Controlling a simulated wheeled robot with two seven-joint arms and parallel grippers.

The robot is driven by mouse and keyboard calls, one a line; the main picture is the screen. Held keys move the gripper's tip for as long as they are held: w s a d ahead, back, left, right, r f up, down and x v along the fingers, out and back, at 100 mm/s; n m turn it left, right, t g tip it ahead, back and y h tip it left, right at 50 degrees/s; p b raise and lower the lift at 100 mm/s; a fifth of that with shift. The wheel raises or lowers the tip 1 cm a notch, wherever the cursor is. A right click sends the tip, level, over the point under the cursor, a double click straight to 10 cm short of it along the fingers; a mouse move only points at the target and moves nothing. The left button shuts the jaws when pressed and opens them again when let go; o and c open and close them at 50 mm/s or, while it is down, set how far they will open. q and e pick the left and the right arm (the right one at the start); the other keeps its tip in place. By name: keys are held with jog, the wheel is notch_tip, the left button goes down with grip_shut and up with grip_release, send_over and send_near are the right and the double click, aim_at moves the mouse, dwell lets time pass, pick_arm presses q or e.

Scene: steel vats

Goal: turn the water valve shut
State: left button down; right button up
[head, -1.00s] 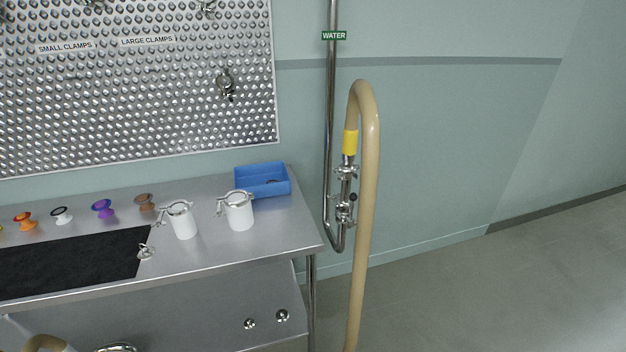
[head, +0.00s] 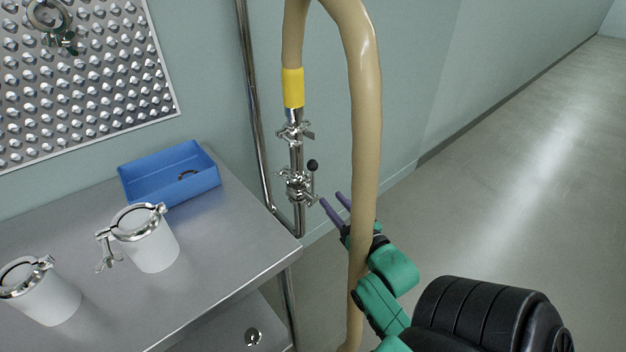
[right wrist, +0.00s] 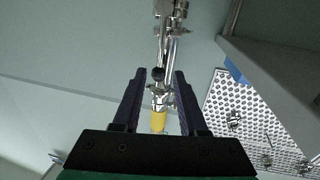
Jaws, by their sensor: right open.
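The water valve (head: 299,184) sits on the steel pipe in the middle of the head view, with a small lever that ends in a black knob (head: 313,165) pointing up. In the right wrist view the black knob (right wrist: 158,73) shows between the fingers, farther off. My right gripper (head: 333,200) is open and empty, to the right of and slightly below the valve, apart from it. It also shows in the right wrist view (right wrist: 155,90). The hose partly hides my right wrist in the head view. My left gripper is not in view.
A beige hose (head: 365,120) with a yellow collar (head: 292,88) rises above the valve, loops over and hangs down on its right. A steel table (head: 210,260) with white cylinders (head: 150,245) and a blue bin (head: 172,178) stands left. Floor on the right is clear.

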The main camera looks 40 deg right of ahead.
aim_at(313, 180)
jog(key=x, duration=1.1)
jog(key=shift+w+f+p, duration=0.15)
jog(key=shift+p, duration=0.15)
jog(key=shift+c, duration=0.4)
grip_shut()
